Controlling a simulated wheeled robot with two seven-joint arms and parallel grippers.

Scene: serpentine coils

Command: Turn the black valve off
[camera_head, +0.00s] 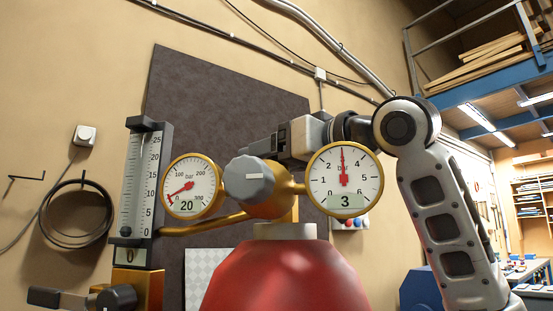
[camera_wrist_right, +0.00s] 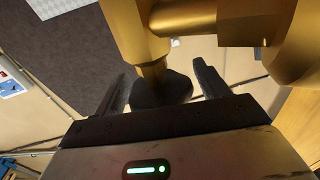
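A black knob (camera_wrist_right: 160,90) on a brass stem sits between the two fingers of my right gripper (camera_wrist_right: 160,72) in the right wrist view. The fingers stand apart on either side of it, and I cannot tell whether they touch it. In the head view my right gripper (camera_head: 266,148) reaches in from the right behind the brass regulator, and this knob is hidden there. Another black knob (camera_head: 118,298) is at the lower left, at the foot of the flow tube (camera_head: 141,190). A grey round knob (camera_head: 249,180) faces me on the regulator. My left gripper is not in view.
The left gauge (camera_head: 192,186) shows 20 and the right gauge (camera_head: 344,180) shows 3. They flank the grey knob above a red cylinder (camera_head: 285,280). Brass pipes crowd my right gripper. A dark panel (camera_head: 205,95) hangs on the wall behind.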

